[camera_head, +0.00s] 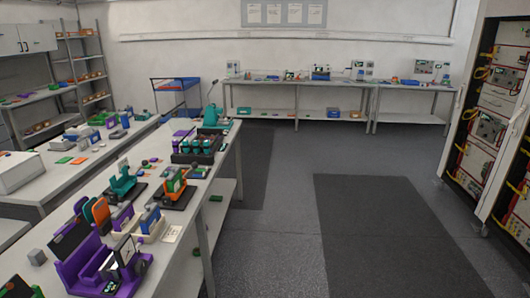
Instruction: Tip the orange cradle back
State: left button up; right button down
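An orange cradle (172,187) stands on a black base on the near bench, right of a teal cradle (122,182). A green piece shows in or beside it, and its exact tilt is too small to tell. An orange panel (100,212) also stands among upright coloured pieces nearer on the bench; I cannot tell whether it is part of a cradle. Neither of my grippers is in view.
A large purple holder (105,265) fills the bench's near end, with a grey cube (36,257) to its left. A rack of dark teal-topped cylinders (196,148) stands behind the orange cradle. The floor (268,215) right of the bench is clear. Equipment cabinets (495,120) stand at the right.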

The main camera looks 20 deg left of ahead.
aim_at(173, 197)
jog(key=i+l+u, duration=0.1)
jog(key=i+u, duration=0.3)
jog(key=i+l+u, duration=0.25)
jog(key=i+u, duration=0.15)
jog(key=i, duration=0.15)
jog(key=i+l+u, duration=1)
jog(key=l+u, duration=0.25)
jog(key=l, duration=0.2)
jog(key=i+j, duration=0.35)
jog(key=i, duration=0.1)
